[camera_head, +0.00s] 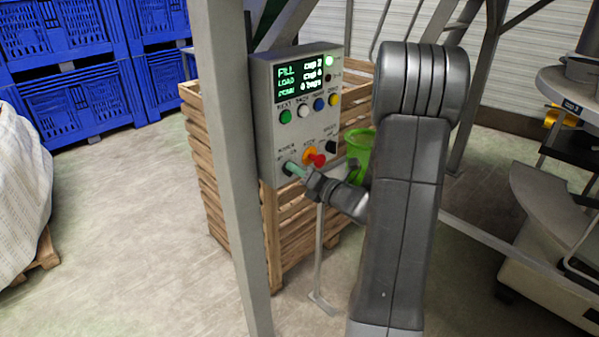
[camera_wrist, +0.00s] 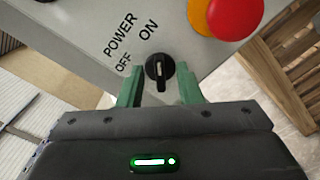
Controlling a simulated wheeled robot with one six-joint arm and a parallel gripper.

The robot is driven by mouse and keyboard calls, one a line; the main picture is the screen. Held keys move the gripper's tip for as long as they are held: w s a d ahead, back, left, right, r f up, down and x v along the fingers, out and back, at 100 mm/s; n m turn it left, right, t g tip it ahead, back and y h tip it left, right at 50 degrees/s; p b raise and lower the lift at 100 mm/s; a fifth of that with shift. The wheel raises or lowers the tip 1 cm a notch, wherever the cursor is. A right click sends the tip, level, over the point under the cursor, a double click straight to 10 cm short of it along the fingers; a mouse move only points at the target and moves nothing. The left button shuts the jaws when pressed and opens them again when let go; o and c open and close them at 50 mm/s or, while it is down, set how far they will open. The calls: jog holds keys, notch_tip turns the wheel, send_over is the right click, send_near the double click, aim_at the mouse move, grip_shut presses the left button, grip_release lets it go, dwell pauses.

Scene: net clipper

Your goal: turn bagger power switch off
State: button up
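The control panel (camera_head: 300,115) is a grey box on a post in the head view. Its power switch is a small black rotary knob (camera_wrist: 160,70) with a pale line, beside the OFF and ON labels in the wrist view. The pale line stands about upright in that picture, its upper end nearer the ON side. My gripper (camera_wrist: 159,76) has its green fingers apart, one on each side of the knob; whether they touch it I cannot tell. In the head view my gripper (camera_head: 293,169) is at the panel's lower left and hides the knob.
A red button (camera_wrist: 235,14) on an orange base is close to the knob. Several coloured buttons (camera_head: 303,110) and a lit screen (camera_head: 299,77) are higher up. A wooden crate (camera_head: 285,225) stands behind the panel, and a grey post (camera_head: 232,170) on its left.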

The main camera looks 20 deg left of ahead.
grip_shut()
jog(key=shift+f+n+b, duration=0.1)
jog(key=shift+n+b, duration=0.2)
jog(key=shift+b, duration=0.1)
jog(key=shift+s+a+n+b, duration=0.1)
jog(key=shift+s+n+b, duration=0.1)
jog(key=shift+n+b, duration=4.65)
jog(key=shift+s+n+b, duration=0.2)
jog(key=shift+n+b, duration=3.65)
jog(key=shift+b, duration=1.85)
grip_release()
